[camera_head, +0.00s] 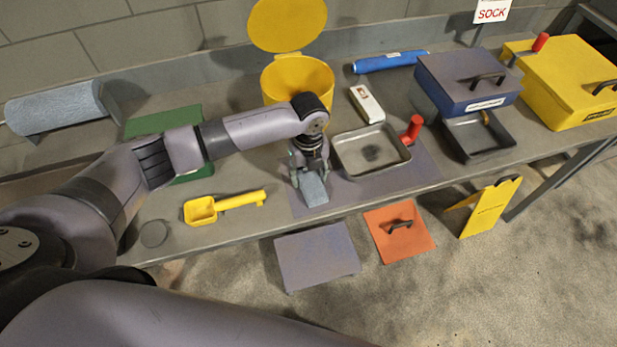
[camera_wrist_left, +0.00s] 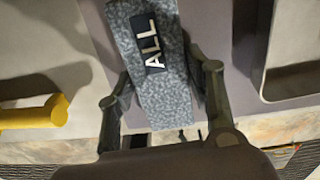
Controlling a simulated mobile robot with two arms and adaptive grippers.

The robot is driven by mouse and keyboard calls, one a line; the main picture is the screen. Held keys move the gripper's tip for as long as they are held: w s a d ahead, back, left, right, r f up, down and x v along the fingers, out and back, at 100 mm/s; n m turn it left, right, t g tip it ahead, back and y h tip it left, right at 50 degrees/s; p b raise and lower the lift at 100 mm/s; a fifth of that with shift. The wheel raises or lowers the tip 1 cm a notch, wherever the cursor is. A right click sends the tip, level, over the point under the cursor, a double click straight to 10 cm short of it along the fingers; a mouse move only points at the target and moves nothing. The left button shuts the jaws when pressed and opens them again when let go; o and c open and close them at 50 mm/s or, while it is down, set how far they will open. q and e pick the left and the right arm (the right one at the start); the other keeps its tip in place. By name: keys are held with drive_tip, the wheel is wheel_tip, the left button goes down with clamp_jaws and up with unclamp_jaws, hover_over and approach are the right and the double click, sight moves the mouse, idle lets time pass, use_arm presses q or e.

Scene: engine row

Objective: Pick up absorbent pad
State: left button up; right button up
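The absorbent pad (camera_head: 313,190) is a small blue-grey speckled block over the front left of the grey mat (camera_head: 415,179) on the bench. In the left wrist view the pad (camera_wrist_left: 165,95) carries a dark label reading "ALL". My left gripper (camera_head: 309,172) comes down over the pad from above. In the wrist view its fingers (camera_wrist_left: 162,82) lie along both long sides of the pad and appear closed against it. I cannot tell whether the pad is clear of the mat. My right gripper is not in view.
A metal tray (camera_head: 403,155) and red-handled tool (camera_head: 412,130) are right of the gripper. A yellow bucket (camera_head: 326,78) stands behind, a yellow scoop (camera_head: 201,211) lies left. Blue (camera_head: 470,86) and yellow (camera_head: 575,75) boxes stand right. An orange lidlike panel (camera_head: 412,238) is below the bench edge.

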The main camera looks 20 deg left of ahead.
sight(308, 176)
use_arm(q)
drive_tip(key=c, duration=0.5)
drive_tip(key=shift+c, duration=0.2)
wheel_tip(308, 176, up, 20)
drive_tip(key=b, duration=0.2)
drive_tip(key=shift+b, duration=0.3)
